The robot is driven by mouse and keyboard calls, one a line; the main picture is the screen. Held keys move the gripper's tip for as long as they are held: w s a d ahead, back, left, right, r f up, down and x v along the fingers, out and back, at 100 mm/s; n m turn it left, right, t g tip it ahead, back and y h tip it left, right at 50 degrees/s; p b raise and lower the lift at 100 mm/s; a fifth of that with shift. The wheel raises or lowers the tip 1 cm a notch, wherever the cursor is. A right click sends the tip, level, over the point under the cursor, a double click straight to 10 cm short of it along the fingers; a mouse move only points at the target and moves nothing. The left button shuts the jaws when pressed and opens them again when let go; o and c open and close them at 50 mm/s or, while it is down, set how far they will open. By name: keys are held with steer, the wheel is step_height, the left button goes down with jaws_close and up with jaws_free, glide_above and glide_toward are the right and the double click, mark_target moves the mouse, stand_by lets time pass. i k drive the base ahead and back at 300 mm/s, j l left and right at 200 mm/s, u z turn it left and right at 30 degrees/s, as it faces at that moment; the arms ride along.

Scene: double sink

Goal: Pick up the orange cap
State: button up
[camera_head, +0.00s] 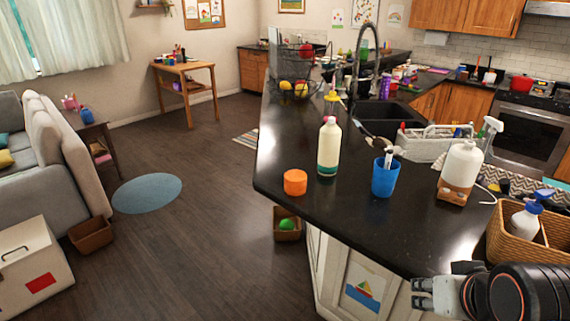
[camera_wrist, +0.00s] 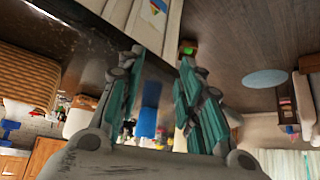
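The orange cap (camera_head: 295,182) is a short, round orange cylinder near the left edge of the black countertop (camera_head: 330,222). It stands left of a white bottle with a pink cap (camera_head: 329,147) and a blue cup (camera_head: 385,178). My gripper (camera_head: 418,294) is at the lower right of the head view, in front of the counter and well apart from the cap. In the wrist view its two fingers (camera_wrist: 160,55) are spread with a gap between them and hold nothing. I cannot make out the cap in the wrist view.
A white dispenser (camera_head: 462,165), a grey caddy (camera_head: 430,146) and a wicker basket (camera_head: 511,247) stand on the right of the counter. The sink (camera_head: 385,115) lies behind. The counter in front of the cap and cup is clear.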

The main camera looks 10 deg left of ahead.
mark_target(294, 180)
steer(key=i+j+u, duration=0.1)
steer(key=u, duration=0.25)
steer(key=i+u, duration=0.4)
steer(key=i+j+u, duration=0.1)
steer(key=u, duration=0.25)
